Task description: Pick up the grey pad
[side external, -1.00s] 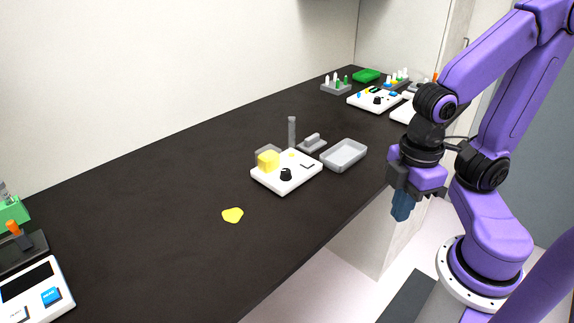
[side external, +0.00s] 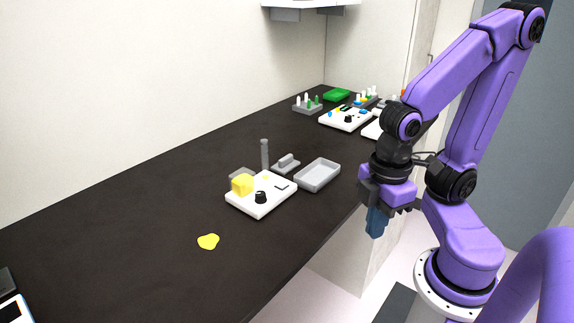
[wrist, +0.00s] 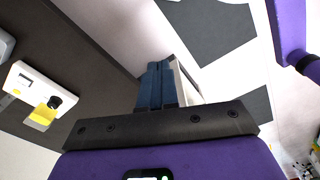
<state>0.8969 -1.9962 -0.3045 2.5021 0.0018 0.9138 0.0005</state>
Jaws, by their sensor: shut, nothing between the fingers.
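A grey pad-like piece (side external: 286,163), a flat base with a raised block on top, lies on the dark bench between a grey upright post and a grey tray. I cannot tell for certain that this is the grey pad. My gripper (side external: 375,234) hangs off the bench's front edge, to the right of and apart from the piece. Its blue fingers point down, closed together and empty. They also show together in the wrist view (wrist: 158,68), where I cannot make out the grey piece.
The grey tray (side external: 317,176) and a white device with a yellow block and black knob (side external: 273,201) stand close to the piece. The grey post (side external: 265,154) is upright behind. A yellow patch (side external: 208,241) lies front left. Racks (side external: 308,107) stand farther back. The left bench is mostly clear.

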